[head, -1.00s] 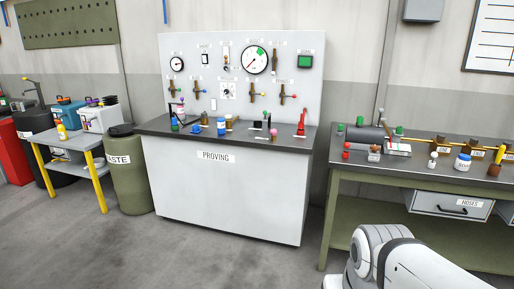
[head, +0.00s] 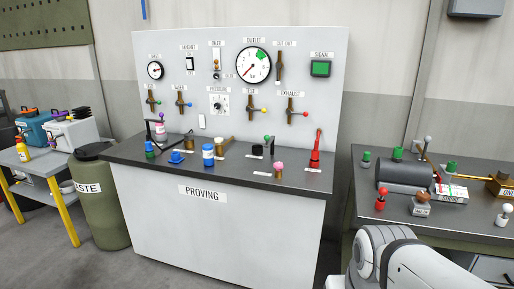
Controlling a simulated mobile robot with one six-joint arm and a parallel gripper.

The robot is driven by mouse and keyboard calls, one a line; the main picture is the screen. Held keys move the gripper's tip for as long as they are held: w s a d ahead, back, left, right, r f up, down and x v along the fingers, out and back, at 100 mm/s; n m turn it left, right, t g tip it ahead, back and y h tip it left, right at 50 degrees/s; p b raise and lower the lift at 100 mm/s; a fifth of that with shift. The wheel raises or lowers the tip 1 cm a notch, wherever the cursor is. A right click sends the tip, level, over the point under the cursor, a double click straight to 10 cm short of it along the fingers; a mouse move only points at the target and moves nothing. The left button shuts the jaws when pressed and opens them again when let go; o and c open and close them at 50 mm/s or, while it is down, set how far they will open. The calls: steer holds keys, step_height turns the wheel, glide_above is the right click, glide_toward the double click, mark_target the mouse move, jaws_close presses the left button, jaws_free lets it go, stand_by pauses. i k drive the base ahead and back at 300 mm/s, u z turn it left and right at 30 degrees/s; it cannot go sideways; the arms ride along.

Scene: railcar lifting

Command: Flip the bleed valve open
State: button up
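The grey-white test panel (head: 325,140) stands upright at the back of the bench marked PROVING. Another brown valve (head: 279,66) is right of the large OUTLET gauge (head: 254,64). Several valve labels are too small to read, so I cannot tell which is the bleed valve. My gripper is not in view; only part of my arm shows at the lower right.
The dark bench top (head: 222,172) holds bottles, small coloured parts and a red upright tool (head: 315,155) along the panel's foot. A green WASTE drum (head: 100,215) stands left. A second bench (head: 395,215) with a dark cylinder stands right. Bare floor shows at the lower left.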

mark_target(178, 104)
steer(key=u, duration=0.2)
steer(key=i, duration=0.25)
steer(key=u, duration=1.85)
steer(key=i, duration=1.3)
steer(key=z, duration=1.05)
steer(key=i, duration=1.2)
steer(key=u, duration=0.3)
